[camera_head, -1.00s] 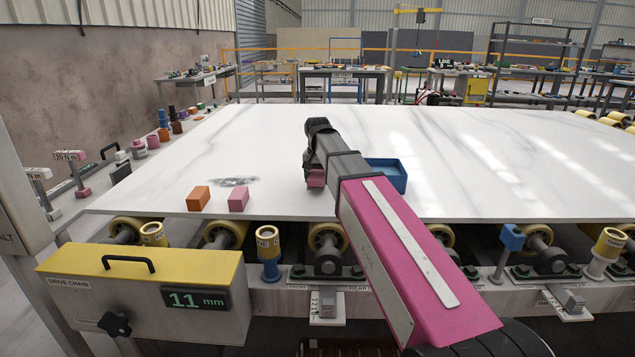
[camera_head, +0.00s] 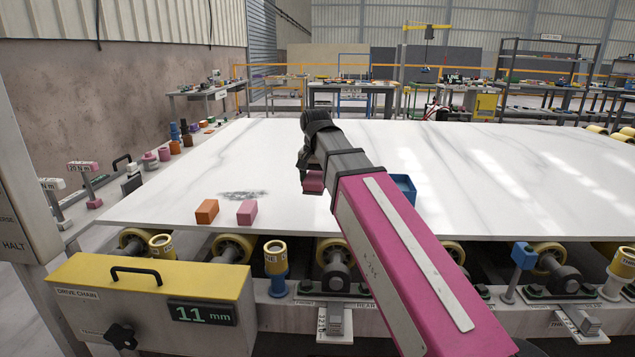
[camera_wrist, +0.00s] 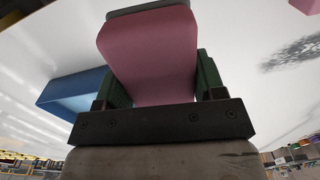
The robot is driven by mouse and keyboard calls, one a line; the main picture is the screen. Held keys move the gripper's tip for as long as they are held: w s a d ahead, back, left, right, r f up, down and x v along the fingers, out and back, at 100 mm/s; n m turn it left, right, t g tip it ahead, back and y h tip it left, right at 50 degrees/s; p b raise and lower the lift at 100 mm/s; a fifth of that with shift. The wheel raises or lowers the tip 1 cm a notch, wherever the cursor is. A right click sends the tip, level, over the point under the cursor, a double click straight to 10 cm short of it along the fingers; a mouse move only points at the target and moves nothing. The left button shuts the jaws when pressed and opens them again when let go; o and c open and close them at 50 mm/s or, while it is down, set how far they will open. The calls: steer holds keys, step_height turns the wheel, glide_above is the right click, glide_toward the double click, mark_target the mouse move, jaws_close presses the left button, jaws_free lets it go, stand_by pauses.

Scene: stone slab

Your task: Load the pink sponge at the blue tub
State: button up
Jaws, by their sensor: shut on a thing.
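My gripper (camera_head: 313,182) is over the white stone slab and shut on the pink sponge (camera_head: 314,181). In the wrist view the pink sponge (camera_wrist: 150,60) fills the space between the dark green fingers (camera_wrist: 160,85), with a grey-green layer at its far end. The blue tub (camera_head: 406,187) is on the slab to the right of my gripper, partly hidden behind my arm. The blue tub (camera_wrist: 75,92) also shows left of the sponge in the wrist view. The sponge is outside the tub, apart from it.
A second pink block (camera_head: 247,211) and an orange block (camera_head: 206,211) stand near the slab's front edge, left of my gripper. A grey smudge (camera_head: 243,195) lies behind them. The slab's right part (camera_head: 520,190) is clear.

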steer(key=shift+o, duration=0.2)
steer(key=shift+w+d, duration=0.3)
steer(key=w+d, duration=0.4)
steer(key=d, duration=0.3)
steer(key=w+d, duration=0.4)
steer(key=d, duration=0.4)
steer(key=w+d, duration=0.5)
steer(key=d, duration=0.2)
steer(key=shift+d, duration=0.3)
steer(key=shift+d+f, duration=0.1)
steer(key=shift+f, duration=2.95)
steer(key=shift+f, duration=0.6)
